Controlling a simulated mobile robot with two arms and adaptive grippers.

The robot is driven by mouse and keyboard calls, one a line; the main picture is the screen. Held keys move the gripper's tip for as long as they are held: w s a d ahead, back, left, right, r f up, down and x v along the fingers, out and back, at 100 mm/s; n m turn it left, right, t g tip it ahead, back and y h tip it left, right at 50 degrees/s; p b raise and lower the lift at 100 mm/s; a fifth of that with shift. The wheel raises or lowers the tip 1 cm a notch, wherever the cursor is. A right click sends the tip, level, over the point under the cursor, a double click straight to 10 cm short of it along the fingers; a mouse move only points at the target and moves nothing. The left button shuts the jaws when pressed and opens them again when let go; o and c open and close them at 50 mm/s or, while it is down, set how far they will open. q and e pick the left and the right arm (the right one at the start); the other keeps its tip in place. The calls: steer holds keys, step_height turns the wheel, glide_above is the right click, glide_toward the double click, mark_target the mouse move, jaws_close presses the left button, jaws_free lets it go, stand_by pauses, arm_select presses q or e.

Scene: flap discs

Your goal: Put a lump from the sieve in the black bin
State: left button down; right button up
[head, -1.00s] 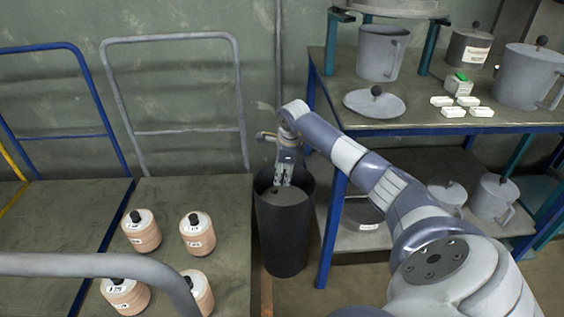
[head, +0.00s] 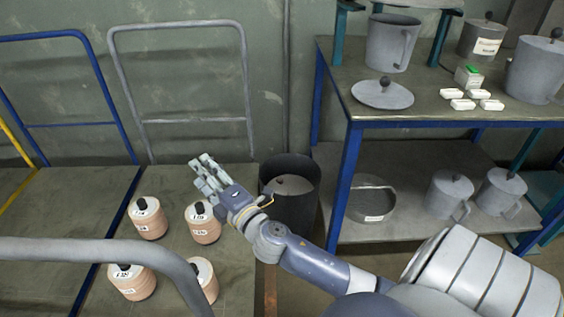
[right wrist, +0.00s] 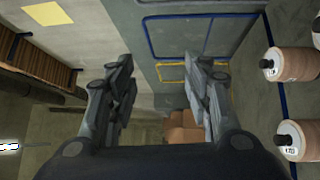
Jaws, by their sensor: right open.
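The black bin (head: 303,210) stands on the floor between the flat cart and the shelf table. Grey material shows inside it, with a small dark lump (head: 281,180) on top. My right gripper (head: 203,172) is left of the bin, above the cart. It is open, and the right wrist view (right wrist: 162,68) shows its fingers apart with nothing between them. A round grey pan (head: 372,210) with a label sits on the lower shelf. A round rim on a teal stand is cut off at the top edge; I cannot tell which is the sieve. My left gripper is out of view.
Several pinkish canisters (head: 148,218) with black knobs stand on the cart (head: 165,185), whose grey rail (head: 180,121) rises behind. The table (head: 420,112) holds a grey jug (head: 391,42), a lid (head: 383,94) and several white blocks (head: 463,104).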

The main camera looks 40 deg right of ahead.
steer(key=s+f+m+g+h, duration=0.3)
steer(key=s+f+m+g, duration=0.9)
steer(key=s+f+m, duration=0.65)
steer(key=s+a+f+n+g+y, duration=0.1)
steer(key=s+a+n+g+y, duration=0.1)
steer(key=s, duration=1.1)
steer(key=shift+a+g+y, duration=0.3)
steer(key=shift+a+g, duration=0.5)
steer(key=shift+a, duration=0.25)
steer(key=shift+w, duration=0.1)
